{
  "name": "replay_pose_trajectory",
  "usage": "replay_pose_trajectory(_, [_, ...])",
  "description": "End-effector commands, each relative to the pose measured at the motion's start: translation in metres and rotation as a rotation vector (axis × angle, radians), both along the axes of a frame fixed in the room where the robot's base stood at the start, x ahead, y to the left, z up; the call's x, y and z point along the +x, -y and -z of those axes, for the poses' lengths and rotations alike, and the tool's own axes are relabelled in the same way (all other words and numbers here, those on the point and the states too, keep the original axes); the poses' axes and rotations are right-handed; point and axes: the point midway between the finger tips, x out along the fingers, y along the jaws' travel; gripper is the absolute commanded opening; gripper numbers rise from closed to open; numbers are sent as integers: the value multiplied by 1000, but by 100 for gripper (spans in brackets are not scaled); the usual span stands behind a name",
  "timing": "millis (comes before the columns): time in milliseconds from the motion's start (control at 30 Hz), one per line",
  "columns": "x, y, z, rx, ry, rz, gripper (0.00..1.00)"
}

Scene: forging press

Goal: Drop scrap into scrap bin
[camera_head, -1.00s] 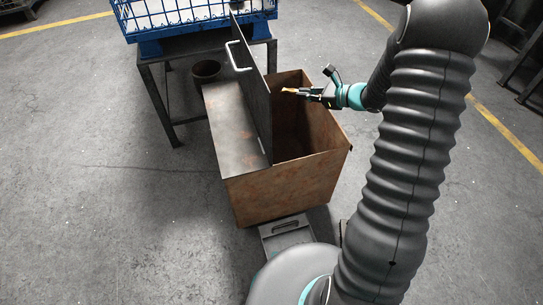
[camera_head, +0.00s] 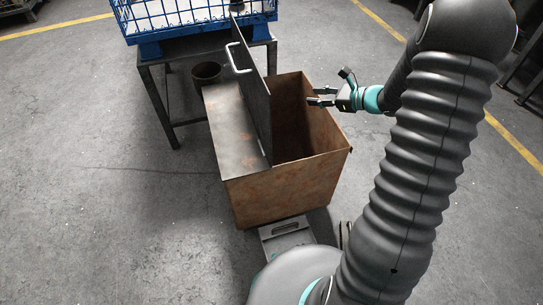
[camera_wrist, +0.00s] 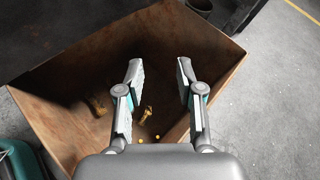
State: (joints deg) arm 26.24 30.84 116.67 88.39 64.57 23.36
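The scrap bin (camera_head: 285,195) is a rusty brown box with its hinged lid (camera_head: 250,95) standing open on the left side. My gripper (camera_head: 312,96) is over the right part of the bin's opening. In the wrist view my gripper (camera_wrist: 156,75) is open, with nothing between its fingers. Below it, inside the bin, lie a brass-coloured scrap piece (camera_wrist: 146,113) and another brass-coloured piece (camera_wrist: 97,106), with small bright bits near them. The bin's rim (camera_wrist: 222,65) shows around them. The bin's inside is dark, and the head view does not show the pieces.
A blue wire crate (camera_head: 195,18) stands on a dark metal table (camera_head: 158,58) behind the bin. A dark round bucket (camera_head: 206,73) is between that table and the bin. The concrete floor (camera_head: 90,150) is clear on the left.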

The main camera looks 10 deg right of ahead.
Motion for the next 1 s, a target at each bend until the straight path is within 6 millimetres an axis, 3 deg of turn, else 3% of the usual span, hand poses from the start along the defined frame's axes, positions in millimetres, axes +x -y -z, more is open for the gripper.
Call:
replay_pose_trajectory(200, [-25,32,-16,0,1,3,37])
replay_pose_trajectory(400, [-40,49,-25,1,0,1,37])
replay_pose_trajectory(1000, [-44,54,-28,-1,0,-1,37])
